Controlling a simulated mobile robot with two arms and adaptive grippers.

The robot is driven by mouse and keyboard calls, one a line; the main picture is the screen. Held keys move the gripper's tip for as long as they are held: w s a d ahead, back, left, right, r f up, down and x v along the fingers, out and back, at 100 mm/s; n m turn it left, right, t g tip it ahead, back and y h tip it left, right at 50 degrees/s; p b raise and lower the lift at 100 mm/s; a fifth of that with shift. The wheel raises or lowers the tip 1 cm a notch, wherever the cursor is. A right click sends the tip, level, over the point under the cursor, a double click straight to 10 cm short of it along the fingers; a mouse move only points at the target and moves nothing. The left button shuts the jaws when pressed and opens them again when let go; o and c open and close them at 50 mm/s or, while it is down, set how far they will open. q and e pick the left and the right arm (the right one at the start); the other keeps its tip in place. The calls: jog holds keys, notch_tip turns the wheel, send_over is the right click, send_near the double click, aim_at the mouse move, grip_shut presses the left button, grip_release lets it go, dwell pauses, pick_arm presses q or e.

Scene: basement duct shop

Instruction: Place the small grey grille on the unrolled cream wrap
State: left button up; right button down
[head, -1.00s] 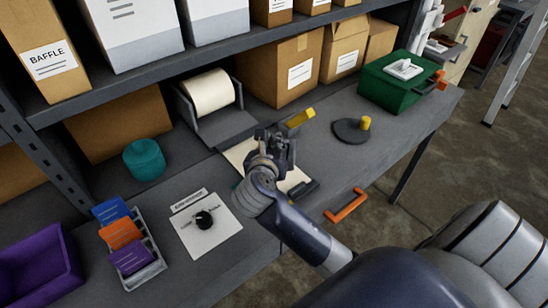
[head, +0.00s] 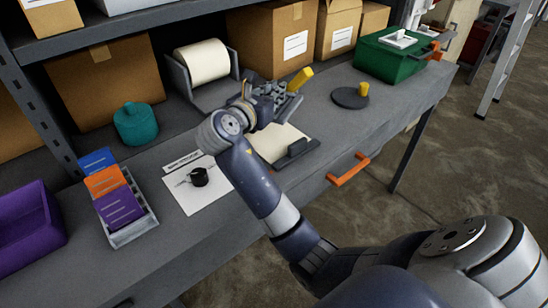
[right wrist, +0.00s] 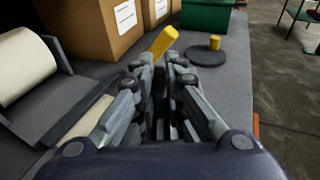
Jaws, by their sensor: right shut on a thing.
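My right gripper (head: 283,93) is shut, holding a piece with a yellow bar (head: 301,79) that sticks out past its fingertips. In the right wrist view the yellow bar (right wrist: 162,41) shows just beyond the fingertips (right wrist: 158,68). The cream wrap (head: 272,143) lies unrolled on the bench in front of its roll (head: 202,62), below the gripper and partly covered by my arm. A dark block (head: 297,149) sits at its near edge. My left gripper is not in view.
A dark disc with a yellow knob (head: 350,97) and a green box (head: 388,55) stand to the right. A teal canister (head: 138,124), a card rack (head: 136,229), a white sheet with a black knob (head: 199,177) and a purple bin (head: 28,236) are left. An orange handle (head: 348,170) fronts the bench.

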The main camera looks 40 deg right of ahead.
jog(key=shift+s+f, duration=0.1)
jog(key=shift+a+f, duration=0.1)
jog(key=shift+f, duration=0.05)
send_over(275, 140)
notch_tip(275, 140, down, 6)
jog(key=shift+b, duration=0.35)
notch_tip(275, 140, down, 4)
jog(key=shift+r, duration=0.2)
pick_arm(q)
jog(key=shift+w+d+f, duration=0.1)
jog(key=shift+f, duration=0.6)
pick_arm(e)
jog(key=shift+m, duration=0.3)
jog(key=c, duration=2.1)
grip_release()
jog(key=shift+a+f, duration=0.1)
jog(key=shift+f, duration=0.05)
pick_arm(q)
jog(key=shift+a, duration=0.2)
pick_arm(e)
jog(key=o, duration=0.4)
jog(key=shift+o, duration=0.2)
